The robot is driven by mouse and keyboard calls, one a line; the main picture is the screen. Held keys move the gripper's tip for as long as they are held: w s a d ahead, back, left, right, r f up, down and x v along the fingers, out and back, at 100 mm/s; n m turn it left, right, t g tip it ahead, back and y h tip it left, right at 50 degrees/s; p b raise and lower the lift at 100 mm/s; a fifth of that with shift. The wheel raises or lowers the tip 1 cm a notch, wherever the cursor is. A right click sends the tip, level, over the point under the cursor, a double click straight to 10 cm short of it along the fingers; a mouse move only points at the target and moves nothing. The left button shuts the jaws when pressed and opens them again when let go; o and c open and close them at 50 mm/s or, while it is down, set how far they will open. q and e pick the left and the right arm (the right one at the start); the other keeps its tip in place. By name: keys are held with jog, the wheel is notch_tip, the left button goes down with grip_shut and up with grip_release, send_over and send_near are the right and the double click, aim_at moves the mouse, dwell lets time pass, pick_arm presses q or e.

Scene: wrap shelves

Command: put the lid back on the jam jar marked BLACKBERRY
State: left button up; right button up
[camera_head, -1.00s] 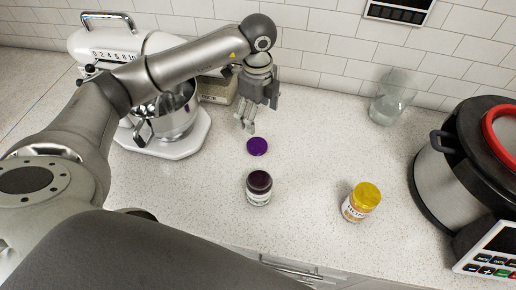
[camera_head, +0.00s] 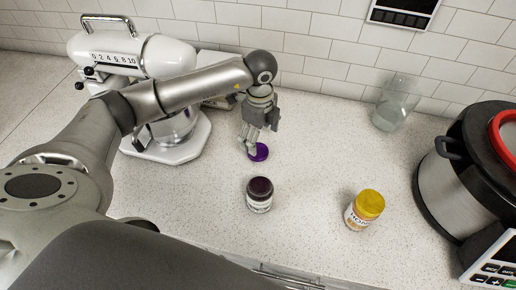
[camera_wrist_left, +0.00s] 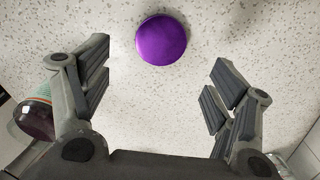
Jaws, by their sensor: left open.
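The purple lid (camera_head: 259,152) lies flat on the counter, behind the dark jam jar. The jam jar (camera_head: 259,203) stands upright with dark contents showing at its top; I cannot read its label. My left gripper (camera_head: 251,146) is open and empty, just above and beside the lid. In the left wrist view the lid (camera_wrist_left: 161,40) lies ahead of the gap between the open fingers (camera_wrist_left: 156,88), not between them. The jar (camera_wrist_left: 36,118) shows there at the left edge, partly behind a finger. My right gripper is not in view.
A honey jar with a yellow lid (camera_head: 365,209) stands to the right. A clear glass (camera_head: 395,103) is near the tiled wall. A large cooker (camera_head: 455,175) fills the right side, a white stand mixer (camera_head: 140,55) the back left. The counter between is clear.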

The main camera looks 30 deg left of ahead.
aim_at(260, 152)
pick_arm(q)
jog(key=shift+f, duration=0.55)
jog(key=shift+f, duration=0.15)
notch_tip(260, 152, down, 4)
jog(key=p, duration=0.2)
jog(key=shift+d+f+p, duration=0.1)
jog(key=shift+d+p, duration=0.05)
jog(key=shift+p, duration=0.25)
jog(key=shift+f, duration=0.35)
jog(key=c, duration=0.7)
